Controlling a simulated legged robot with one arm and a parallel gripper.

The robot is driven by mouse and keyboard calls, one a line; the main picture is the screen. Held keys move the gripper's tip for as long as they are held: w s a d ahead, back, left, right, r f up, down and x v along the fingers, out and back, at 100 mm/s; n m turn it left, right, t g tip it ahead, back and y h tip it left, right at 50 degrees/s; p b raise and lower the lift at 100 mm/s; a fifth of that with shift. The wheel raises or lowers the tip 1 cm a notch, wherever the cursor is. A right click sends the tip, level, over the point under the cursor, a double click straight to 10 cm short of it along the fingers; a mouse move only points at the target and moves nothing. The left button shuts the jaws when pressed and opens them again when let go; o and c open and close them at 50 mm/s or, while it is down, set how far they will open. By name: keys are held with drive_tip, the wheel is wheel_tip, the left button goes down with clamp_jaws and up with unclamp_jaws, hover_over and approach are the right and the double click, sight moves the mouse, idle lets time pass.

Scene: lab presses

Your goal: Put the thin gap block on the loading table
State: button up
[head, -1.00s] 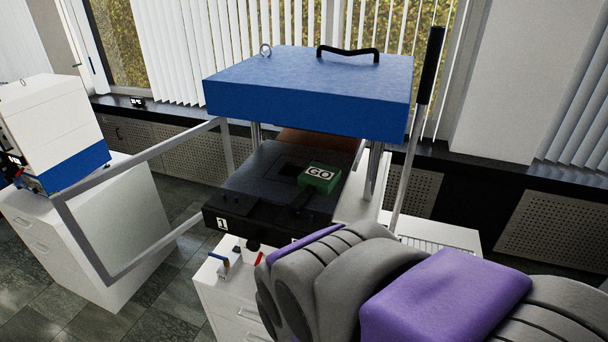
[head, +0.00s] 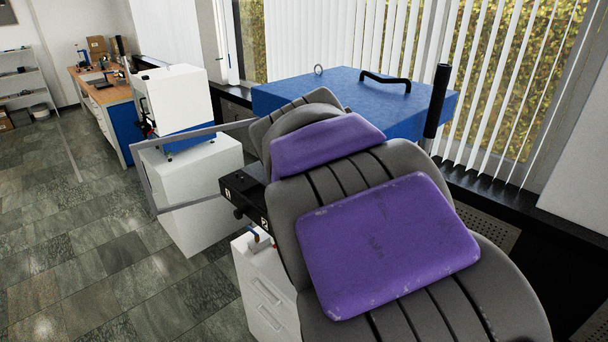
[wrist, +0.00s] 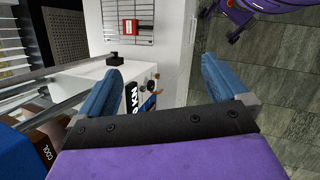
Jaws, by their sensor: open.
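My gripper (wrist: 162,68) is open in the wrist view, with two blue fingers wide apart and nothing between them. Beyond the fingers are a white cabinet top and floor. A small red block (wrist: 130,26) lies on a wire rack, ahead of the left finger and apart from it; I cannot tell if it is the thin gap block. In the head view, the black press table (head: 240,192), marked 1, shows only its left end. My arm hides the rest, including where the green GO block lay. I cannot tell which surface is the loading table.
A blue press top (head: 425,104) with a black handle stands behind my arm. A grey guard frame (head: 190,203) juts left. Another white and blue machine (head: 172,98) stands on a cabinet further left. Tiled floor (head: 100,250) is open at the left.

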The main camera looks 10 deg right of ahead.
drive_tip(key=w+a+r+n+t+h+p, duration=0.1)
drive_tip(key=w+a+r+n+p, duration=0.2)
drive_tip(key=w, duration=0.4)
drive_tip(key=w+a+r+n+t+h, duration=0.1)
drive_tip(key=w+r+n, duration=0.35)
drive_tip(key=w, duration=0.25)
drive_tip(key=w+a+r+n+t+h+p, duration=0.1)
drive_tip(key=w+a+r+n+t+p, duration=0.15)
drive_tip(key=w+a+n, duration=0.75)
drive_tip(key=d+f+m, duration=0.1)
drive_tip(key=f, duration=0.1)
drive_tip(key=w+d+f+m, duration=0.1)
drive_tip(key=d+f, duration=0.1)
drive_tip(key=f, duration=0.1)
drive_tip(key=w+d+f+m+b, duration=0.1)
drive_tip(key=d+f, duration=0.1)
drive_tip(key=f, duration=0.1)
drive_tip(key=shift+w+f, duration=0.2)
drive_tip(key=shift+d+r+x, duration=0.1)
drive_tip(key=shift+d+x, duration=0.1)
drive_tip(key=shift+x, duration=1.25)
drive_tip(key=shift+d+r+x, duration=0.15)
drive_tip(key=shift+x, duration=1.25)
drive_tip(key=shift+s, duration=0.25)
drive_tip(key=shift+c, duration=0.2)
